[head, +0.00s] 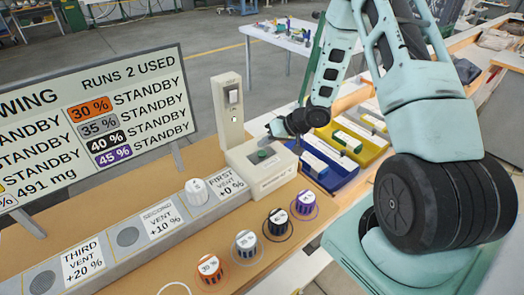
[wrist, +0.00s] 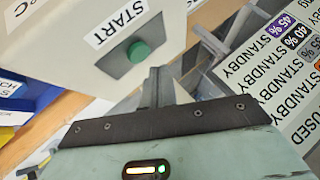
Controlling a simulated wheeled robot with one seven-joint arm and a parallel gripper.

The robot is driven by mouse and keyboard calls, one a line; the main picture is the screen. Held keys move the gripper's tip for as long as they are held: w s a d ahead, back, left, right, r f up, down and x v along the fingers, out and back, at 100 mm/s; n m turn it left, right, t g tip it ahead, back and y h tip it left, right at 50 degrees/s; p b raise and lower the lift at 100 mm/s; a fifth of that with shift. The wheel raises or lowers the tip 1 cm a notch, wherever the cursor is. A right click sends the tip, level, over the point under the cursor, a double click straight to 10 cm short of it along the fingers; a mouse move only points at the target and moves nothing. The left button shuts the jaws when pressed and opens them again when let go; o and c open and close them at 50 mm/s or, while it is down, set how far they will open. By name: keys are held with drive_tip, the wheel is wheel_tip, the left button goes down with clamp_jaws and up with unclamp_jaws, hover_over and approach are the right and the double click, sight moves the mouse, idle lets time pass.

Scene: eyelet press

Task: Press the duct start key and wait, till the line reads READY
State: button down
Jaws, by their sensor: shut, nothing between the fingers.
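The start key is a round green button (head: 262,154) on the sloped top of a pale box (head: 272,180) at the duct's right end. In the wrist view the green key (wrist: 138,51) sits on a dark plate beside the label START. My gripper (head: 274,128) is shut and empty, just behind and above the key in the head view. In the wrist view its fingertips (wrist: 156,76) appear close to the key, with a gap in the picture; I see no contact. The board (head: 100,115) reads RUNS 2 USED, 491 mg, and STANDBY on every line that shows; its left part is cut off.
A pale post (head: 228,112) rises behind the box. A white-capped cup (head: 196,191) stands on the first vent; the second (head: 128,236) and third vents are bare. Orange, grey, black and purple cups stand in front. Blue (head: 325,172) and yellow bins lie to the right.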

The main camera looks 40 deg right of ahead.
sight(265, 154)
drive_tip(key=shift+r+p, duration=1.95)
drive_tip(key=shift+r, duration=0.2)
drive_tip(key=shift+f, duration=0.1)
drive_tip(key=shift+a, duration=0.1)
drive_tip(key=s+a+r+n+g+h+b, duration=0.1)
drive_tip(key=s+a+r+n+h+b, duration=0.15)
drive_tip(key=a, duration=0.65)
drive_tip(key=s+a+r+n+g+h+b, duration=0.15)
drive_tip(key=a+r+b, duration=0.25)
drive_tip(key=a, duration=0.4)
drive_tip(key=s+a+r+n+g+b, duration=0.1)
drive_tip(key=s+a, duration=0.2)
drive_tip(key=s, duration=0.5)
drive_tip(key=s+a+n+g+b, duration=0.2)
drive_tip(key=s+a, duration=0.1)
drive_tip(key=s, duration=0.6)
drive_tip(key=s+a+r+n+g+h+b, duration=0.1)
drive_tip(key=s+a+n, duration=0.1)
drive_tip(key=s, duration=0.6)
drive_tip(key=shift+s+a+r+g+b, duration=0.3)
drive_tip(key=shift+s+a+g+b, duration=0.1)
drive_tip(key=shift+a, duration=0.5)
drive_tip(key=shift+w, duration=0.1)
